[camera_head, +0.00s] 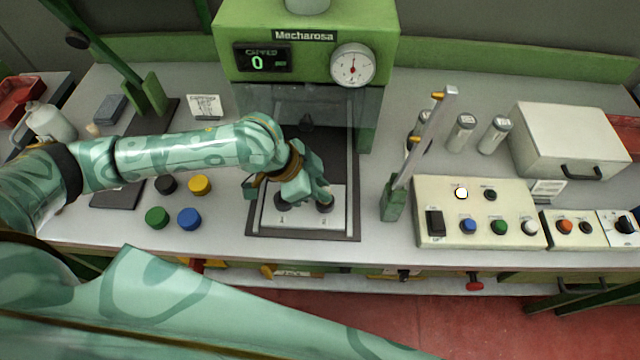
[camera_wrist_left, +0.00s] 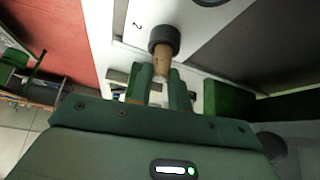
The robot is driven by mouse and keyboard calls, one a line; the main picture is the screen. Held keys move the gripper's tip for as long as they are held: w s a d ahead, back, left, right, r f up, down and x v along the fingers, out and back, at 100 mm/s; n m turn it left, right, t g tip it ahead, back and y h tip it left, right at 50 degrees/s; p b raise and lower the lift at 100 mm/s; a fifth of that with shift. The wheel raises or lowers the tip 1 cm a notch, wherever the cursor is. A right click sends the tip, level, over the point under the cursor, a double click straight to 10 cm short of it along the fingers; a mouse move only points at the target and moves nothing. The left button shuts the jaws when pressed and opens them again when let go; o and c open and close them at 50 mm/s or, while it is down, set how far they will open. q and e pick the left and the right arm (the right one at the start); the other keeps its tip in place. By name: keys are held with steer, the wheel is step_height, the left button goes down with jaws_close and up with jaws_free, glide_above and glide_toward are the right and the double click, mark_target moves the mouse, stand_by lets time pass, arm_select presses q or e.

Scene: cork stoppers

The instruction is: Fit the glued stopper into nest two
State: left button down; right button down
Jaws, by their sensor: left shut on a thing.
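My left gripper (camera_head: 308,196) is over the right part of the white nest plate (camera_head: 302,223) and points down. Another dark round nest (camera_head: 281,205) shows on the plate's left. My right gripper is not in view.
The green press (camera_head: 305,55) with a clear guard stands behind the plate. Black (camera_head: 166,184), yellow (camera_head: 200,185), green (camera_head: 157,218) and blue (camera_head: 189,219) caps lie left. An upright lever (camera_head: 425,135) and button panel (camera_head: 480,217) stand right.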

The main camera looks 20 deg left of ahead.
arm_select(q)
steer(key=shift+f, duration=0.7)
stand_by(0.6)
steer(key=c, duration=1.2)
jaws_free()
steer(key=shift+c, duration=0.2)
steer(key=shift+r, duration=0.1)
steer(key=p+v, duration=0.4)
steer(key=v, duration=1.2)
steer(key=shift+s, duration=0.1)
